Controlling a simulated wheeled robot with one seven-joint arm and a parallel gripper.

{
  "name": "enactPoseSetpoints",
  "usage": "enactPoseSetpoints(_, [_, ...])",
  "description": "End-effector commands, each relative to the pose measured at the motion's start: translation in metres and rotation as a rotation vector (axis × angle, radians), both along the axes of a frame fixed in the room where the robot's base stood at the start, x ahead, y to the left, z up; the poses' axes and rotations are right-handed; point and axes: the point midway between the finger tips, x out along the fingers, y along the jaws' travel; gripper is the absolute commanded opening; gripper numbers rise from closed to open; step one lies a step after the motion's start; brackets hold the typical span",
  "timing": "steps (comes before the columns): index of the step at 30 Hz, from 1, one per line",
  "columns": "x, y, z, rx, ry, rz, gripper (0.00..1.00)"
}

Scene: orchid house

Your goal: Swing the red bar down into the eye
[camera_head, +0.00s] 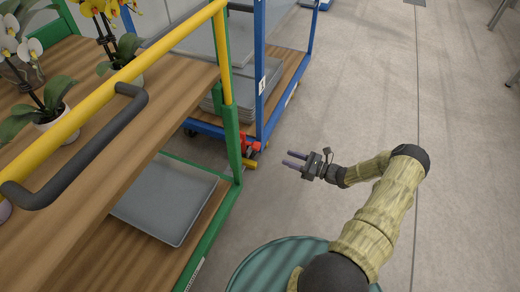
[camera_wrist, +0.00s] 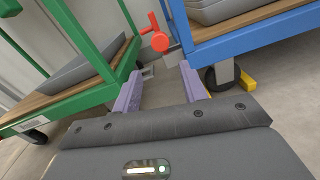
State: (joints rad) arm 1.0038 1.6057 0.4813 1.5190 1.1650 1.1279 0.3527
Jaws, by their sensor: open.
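The red bar (camera_head: 250,141) sits low at the corner between the green trolley and the blue trolley. In the wrist view the red bar (camera_wrist: 153,20) stands up, slightly tilted, from a round red end (camera_wrist: 160,41) beside the blue frame. I cannot make out the eye clearly in either view. My gripper (camera_head: 288,159) is open and empty, right of the red bar and apart from it, with its fingers pointing toward it. In the wrist view my gripper (camera_wrist: 160,88) has its two purple fingers spread, with the red parts beyond and between them.
The green trolley (camera_head: 231,140) has wooden shelves, potted orchids, a grey tray (camera_head: 168,205) and a yellow rail (camera_head: 112,90) with a dark handle. The blue trolley (camera_head: 260,70) holds stacked grey trays. A yellow piece (camera_wrist: 247,80) is near its wheel. Floor to the right is clear.

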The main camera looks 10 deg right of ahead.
Motion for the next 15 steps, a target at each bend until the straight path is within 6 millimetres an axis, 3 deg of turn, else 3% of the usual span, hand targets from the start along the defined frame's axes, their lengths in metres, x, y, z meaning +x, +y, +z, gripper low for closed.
enactPoseSetpoints(15, [0.057, 0.074, -0.004, -0.002, -0.003, 0.002, 0.43])
